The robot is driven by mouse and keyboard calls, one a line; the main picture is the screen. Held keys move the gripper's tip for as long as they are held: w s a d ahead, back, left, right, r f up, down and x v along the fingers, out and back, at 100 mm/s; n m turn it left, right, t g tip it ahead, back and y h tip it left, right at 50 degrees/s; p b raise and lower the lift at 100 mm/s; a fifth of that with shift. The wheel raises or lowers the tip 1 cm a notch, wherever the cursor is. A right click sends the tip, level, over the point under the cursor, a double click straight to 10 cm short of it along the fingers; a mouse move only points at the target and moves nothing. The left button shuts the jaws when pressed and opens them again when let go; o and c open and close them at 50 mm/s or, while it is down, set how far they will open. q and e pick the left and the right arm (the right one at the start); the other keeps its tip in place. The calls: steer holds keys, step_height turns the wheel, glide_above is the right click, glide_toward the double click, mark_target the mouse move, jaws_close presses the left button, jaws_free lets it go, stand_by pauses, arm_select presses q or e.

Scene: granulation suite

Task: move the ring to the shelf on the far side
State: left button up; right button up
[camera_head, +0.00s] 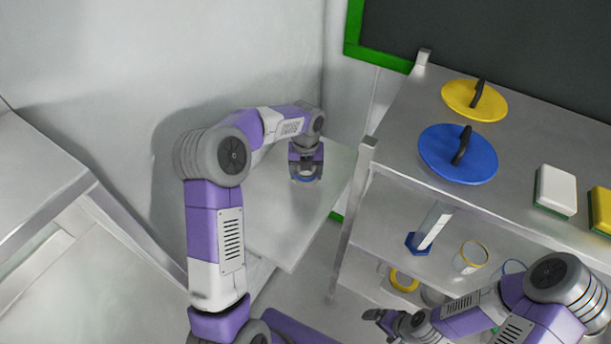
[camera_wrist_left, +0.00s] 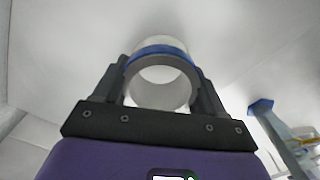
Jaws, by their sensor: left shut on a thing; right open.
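My left gripper (camera_head: 305,178) is shut on a ring, a short pale open tube with a blue band (camera_wrist_left: 158,50). In the left wrist view the ring sits between the two dark fingers (camera_wrist_left: 160,88), its opening facing the camera. In the head view the gripper mostly hides the ring. The gripper is over a pale grey shelf (camera_head: 285,235) by the wall; I cannot tell whether the ring touches it. My right gripper (camera_head: 382,318) is open, low in front of the metal rack at the right.
The metal rack (camera_head: 415,105) carries a yellow disc (camera_head: 465,98), a blue disc (camera_head: 445,160) and sponges (camera_head: 556,190). Lower down are a blue-footed piece (camera_head: 420,243), a yellow-rimmed clear ring (camera_head: 472,255) and a yellow ring (camera_head: 404,281). A rack post (camera_head: 352,215) stands right of my left gripper.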

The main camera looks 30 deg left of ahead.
arm_select(q)
steer(key=shift+f, duration=0.7)
steer(key=shift+f, duration=0.15)
steer(key=o, duration=1.3)
step_height(320, 180, up, 12)
steer(key=shift+r+p, duration=0.2)
steer(key=shift+p, duration=0.95)
steer(key=shift+f, duration=0.1)
